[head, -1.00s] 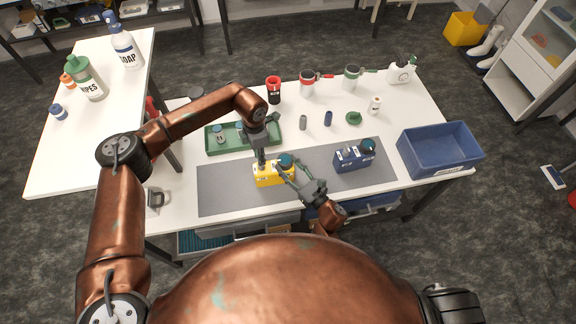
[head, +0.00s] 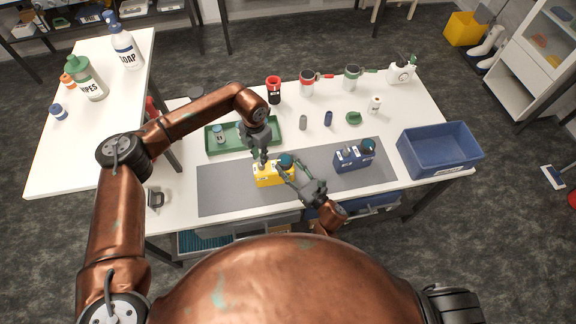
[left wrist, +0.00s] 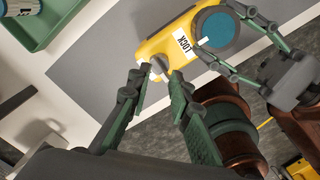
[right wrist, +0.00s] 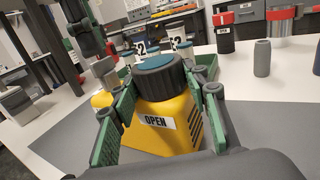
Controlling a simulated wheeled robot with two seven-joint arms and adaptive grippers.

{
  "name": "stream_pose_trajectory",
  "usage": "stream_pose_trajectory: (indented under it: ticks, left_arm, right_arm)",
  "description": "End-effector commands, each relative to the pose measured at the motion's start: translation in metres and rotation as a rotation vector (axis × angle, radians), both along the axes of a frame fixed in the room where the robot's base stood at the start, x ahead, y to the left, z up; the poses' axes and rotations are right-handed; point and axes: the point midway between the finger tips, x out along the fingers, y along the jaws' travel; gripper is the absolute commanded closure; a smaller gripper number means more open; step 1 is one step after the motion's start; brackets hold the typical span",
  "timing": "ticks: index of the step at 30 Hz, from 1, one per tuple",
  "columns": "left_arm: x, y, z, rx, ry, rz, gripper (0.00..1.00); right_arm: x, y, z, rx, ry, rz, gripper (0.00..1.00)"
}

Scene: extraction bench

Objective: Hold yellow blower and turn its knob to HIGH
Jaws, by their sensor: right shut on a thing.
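The yellow blower (head: 268,174) stands on the grey mat, with a dark cap that has a blue-green top (right wrist: 155,64). One label on it reads OPEN (right wrist: 155,122); another, upside down in the left wrist view, seems to read LOCK (left wrist: 183,42). My right gripper (head: 288,168) is shut on the blower, its fingers either side of the cap end. My left gripper (head: 262,160) is above the other end. In the left wrist view its fingers (left wrist: 158,78) are apart, either side of a small grey knob (left wrist: 158,65). Contact with the knob cannot be told.
A blue device (head: 352,159) stands on the mat (head: 220,192) to the right. A green tray (head: 212,144) lies behind my left gripper. A blue bin (head: 440,165) stands at the right. Several cups and small bottles stand along the back.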

Motion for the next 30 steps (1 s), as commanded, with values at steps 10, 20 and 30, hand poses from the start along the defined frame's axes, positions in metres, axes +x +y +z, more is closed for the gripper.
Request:
stream_pose_trajectory:
  ticks: [10,20,30]
  left_arm:
    - [0.0,0.0,0.0,0.0,0.0,0.428,0.81]
    - [0.0,0.0,0.0,0.0,0.0,0.83,0.81]
    - [0.0,0.0,-0.047,0.002,0.0,0.882,0.81]
  right_arm:
    - [0.0,0.001,0.0,0.001,-0.001,0.001,0.94]
    - [0.0,0.001,0.0,0.001,-0.001,0.001,0.94]
    - [0.0,0.0,0.001,0.001,-0.002,0.001,0.94]
